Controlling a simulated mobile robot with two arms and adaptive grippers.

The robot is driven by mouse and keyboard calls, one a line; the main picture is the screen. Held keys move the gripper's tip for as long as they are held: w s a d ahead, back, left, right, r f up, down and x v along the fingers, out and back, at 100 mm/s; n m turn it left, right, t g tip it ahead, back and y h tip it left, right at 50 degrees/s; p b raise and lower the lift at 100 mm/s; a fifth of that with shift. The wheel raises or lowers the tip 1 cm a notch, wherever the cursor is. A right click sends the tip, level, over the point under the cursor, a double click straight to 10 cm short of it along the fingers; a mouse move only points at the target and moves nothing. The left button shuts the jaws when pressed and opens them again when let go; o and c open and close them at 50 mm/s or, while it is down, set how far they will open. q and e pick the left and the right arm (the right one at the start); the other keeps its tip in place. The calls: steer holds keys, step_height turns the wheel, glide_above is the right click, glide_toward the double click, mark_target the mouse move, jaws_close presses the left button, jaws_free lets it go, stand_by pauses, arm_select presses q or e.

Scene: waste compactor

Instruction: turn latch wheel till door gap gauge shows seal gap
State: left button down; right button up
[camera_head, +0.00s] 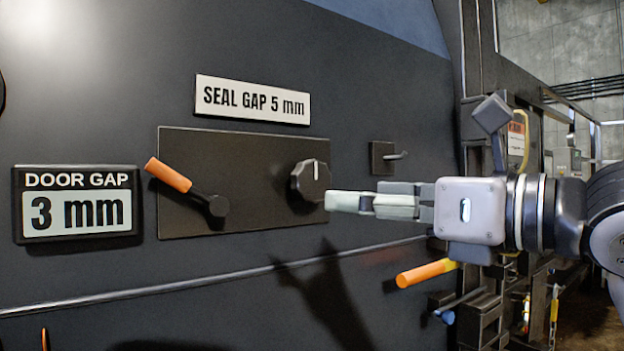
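The door gap gauge (76,203) at the left reads 3 mm. A white sign (252,100) above the panel reads SEAL GAP 5 mm. The latch wheel appears to be the black knob (308,180) at the right of the dark panel, its white mark pointing up. My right gripper (335,201) comes in from the right, fingertips close to the knob's lower right edge. I cannot tell if it touches. Its fingers overlap in this side view, so their opening is unclear. My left gripper is out of view.
A lever with an orange grip (168,175) sits on the left of the panel (250,215). A small switch (384,157) is right of the panel. Another orange handle (426,273) sticks out below my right gripper. A rail (180,288) runs below the panel.

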steer(key=d+r+m+t+h, duration=0.1)
steer(key=d+r+t+h, duration=0.1)
steer(key=d, duration=0.1)
steer(key=p, duration=0.6)
glide_toward(316, 178)
steer(key=shift+m+h, duration=0.3)
steer(key=x, duration=0.9)
steer(key=shift+w+a+r, duration=0.1)
steer(key=shift+a+r, duration=0.2)
steer(key=shift+x, duration=0.75)
steer(key=shift+f, duration=0.15)
steer(key=c, duration=1.1)
